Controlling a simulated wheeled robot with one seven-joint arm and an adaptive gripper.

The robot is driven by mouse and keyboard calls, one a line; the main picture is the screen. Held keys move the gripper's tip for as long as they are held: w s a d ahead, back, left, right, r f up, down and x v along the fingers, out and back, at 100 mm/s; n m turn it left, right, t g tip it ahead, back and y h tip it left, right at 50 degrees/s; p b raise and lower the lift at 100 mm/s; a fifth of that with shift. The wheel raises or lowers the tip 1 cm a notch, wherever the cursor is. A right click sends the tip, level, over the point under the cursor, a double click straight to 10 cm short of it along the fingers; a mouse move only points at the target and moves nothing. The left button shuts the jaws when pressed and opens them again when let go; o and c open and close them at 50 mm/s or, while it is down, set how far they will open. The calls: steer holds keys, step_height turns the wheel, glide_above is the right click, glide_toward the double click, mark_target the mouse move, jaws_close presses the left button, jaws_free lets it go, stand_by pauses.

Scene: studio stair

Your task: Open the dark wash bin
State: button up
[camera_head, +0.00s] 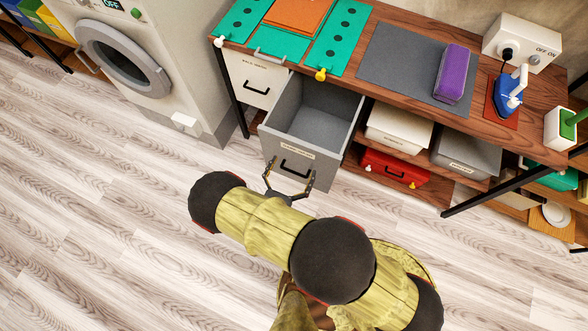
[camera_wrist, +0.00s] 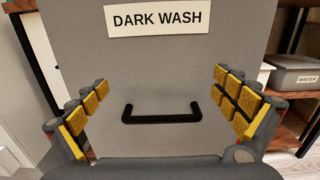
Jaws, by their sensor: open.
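The dark wash bin (camera_head: 310,118) is a grey drawer-like bin under the wooden counter. It stands pulled out from the shelf, and its empty inside shows from above in the head view. Its front carries a label reading DARK WASH (camera_wrist: 157,18) and a black bar handle (camera_wrist: 162,114). My gripper (camera_head: 290,187) is open in front of the bin's front. In the wrist view its yellow-padded fingers (camera_wrist: 165,105) stand wide apart, one on each side of the handle. I see no contact between the fingers and the handle.
A white bin (camera_head: 254,80) is shut to the left. A white box (camera_head: 398,127), a grey winter box (camera_head: 466,152) and a red box (camera_head: 395,173) sit on shelves to the right. A washing machine (camera_head: 140,60) stands at the left. The wooden floor (camera_head: 90,210) in front is clear.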

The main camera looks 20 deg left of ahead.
mark_target(298, 153)
steer(key=shift+r, duration=2.65)
